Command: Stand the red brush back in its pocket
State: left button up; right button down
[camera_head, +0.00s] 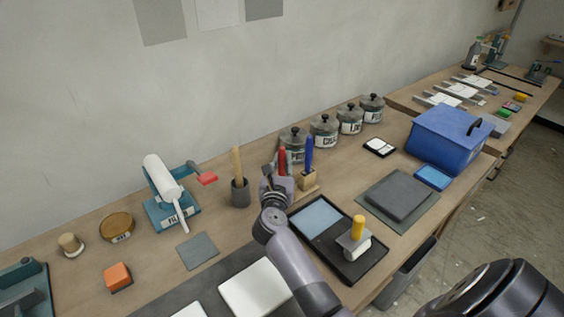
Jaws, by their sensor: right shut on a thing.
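The red brush (282,158) stands upright at my right gripper (276,176), which is shut on it. Only the brush's upper red part shows; its lower end is hidden behind the gripper. A wooden holder block (308,181) is just right of the gripper, with a blue brush (308,152) standing upright in it. The holder's left part is hidden by the gripper, so I cannot tell whether the red brush's lower end is in a pocket. My left gripper is not in view.
Several lidded jars (323,130) stand behind the holder. A dark cup (240,194) with a wooden stick is to the left. A black tray (372,262) with a yellow-handled roller (356,240) lies in front. A blue box (445,140) stands at right.

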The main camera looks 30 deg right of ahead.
aim_at(282, 148)
jog(key=shift+f, duration=0.25)
jog(key=c, duration=1.4)
grip_release()
jog(key=shift+c, duration=0.2)
jog(key=shift+o, duration=0.6)
jog(key=o, duration=0.4)
jog(key=shift+c, duration=0.2)
jog(key=shift+r, duration=0.1)
jog(key=shift+r+p, duration=3.6)
jog(key=shift+r, duration=0.35)
